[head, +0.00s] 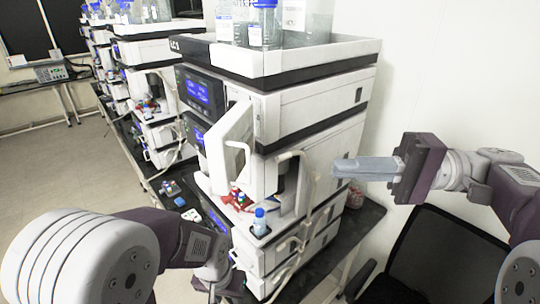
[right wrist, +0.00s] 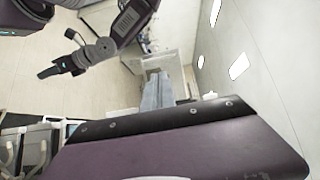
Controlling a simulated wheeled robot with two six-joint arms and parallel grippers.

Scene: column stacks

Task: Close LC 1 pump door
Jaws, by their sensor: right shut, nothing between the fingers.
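The LC 1 stack (head: 300,110), a tall white instrument column labelled LC1, stands in the middle of the head view. A white door panel (head: 230,150) stands swung outward on its front, beside an open bay with tubing. My right gripper (head: 345,168) is shut and empty, to the right of the stack near its side wall; its closed fingers also show in the right wrist view (right wrist: 157,92). Whether the fingertips touch the wall is unclear. My left arm reaches in low at the front left; its gripper (head: 218,285) is partly cut off and its jaws are unclear.
Bottles with blue caps (head: 265,22) stand in the tray on top. A small blue-capped vial (head: 260,222) and a red-and-blue item (head: 238,198) sit at the front. Similar stacks (head: 150,75) line the bench at left. A black chair (head: 440,255) stands at lower right.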

